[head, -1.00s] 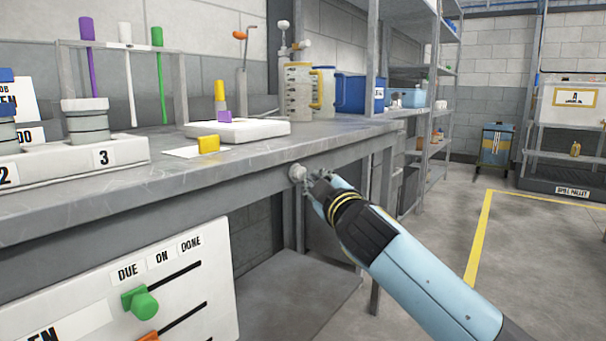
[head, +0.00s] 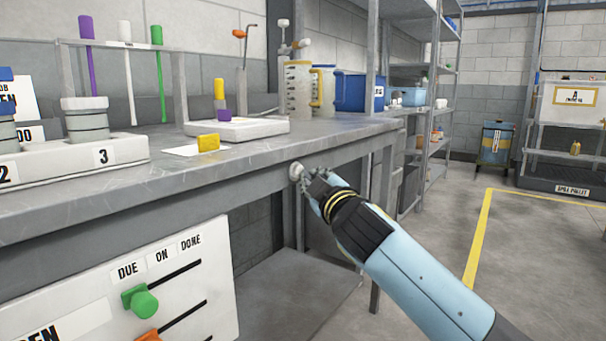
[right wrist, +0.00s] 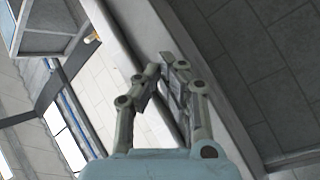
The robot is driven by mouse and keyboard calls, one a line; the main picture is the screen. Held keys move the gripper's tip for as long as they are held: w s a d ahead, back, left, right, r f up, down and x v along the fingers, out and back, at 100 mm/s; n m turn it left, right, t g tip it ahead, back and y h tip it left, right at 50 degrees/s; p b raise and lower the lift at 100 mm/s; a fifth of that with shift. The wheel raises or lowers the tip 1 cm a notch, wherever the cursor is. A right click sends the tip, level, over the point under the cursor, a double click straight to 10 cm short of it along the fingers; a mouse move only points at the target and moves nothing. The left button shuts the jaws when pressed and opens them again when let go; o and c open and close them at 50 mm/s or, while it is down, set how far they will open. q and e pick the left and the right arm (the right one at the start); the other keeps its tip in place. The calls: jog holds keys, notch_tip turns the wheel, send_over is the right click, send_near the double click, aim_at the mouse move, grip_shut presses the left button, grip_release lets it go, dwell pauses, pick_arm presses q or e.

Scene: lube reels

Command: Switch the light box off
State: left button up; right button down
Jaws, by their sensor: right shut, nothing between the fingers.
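In the head view, a round pale knob (head: 296,172) sits on the front edge of the grey workbench (head: 225,184). My right gripper (head: 311,184) is shut and empty, with its fingertips right beside the knob; I cannot tell whether they touch it. In the right wrist view the same gripper (right wrist: 163,75) has its fingers together, and no knob can be made out. A flat white box (head: 240,131) on the bench may be the light box; I cannot tell whether it is lit. My left gripper is not in view.
A yellow block (head: 208,143), a numbered white rack (head: 75,160) and a clear jug (head: 298,90) stand on the bench. A white slider board (head: 190,285) hangs below it. The floor at right (head: 535,240) is clear.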

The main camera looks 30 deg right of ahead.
jog(key=shift+w+a+r, duration=0.1)
jog(key=shift+w+a, duration=0.05)
jog(key=shift+w, duration=0.25)
dwell(0.6)
jog(key=shift+s, duration=0.1)
jog(key=shift+s+a, duration=0.1)
jog(key=shift+s, duration=0.1)
jog(key=s+d, duration=0.2)
jog(key=s, duration=0.3)
jog(key=shift+s+d+b, duration=0.25)
jog(key=shift+s+b, duration=0.05)
jog(key=shift+s, duration=0.05)
dwell(0.5)
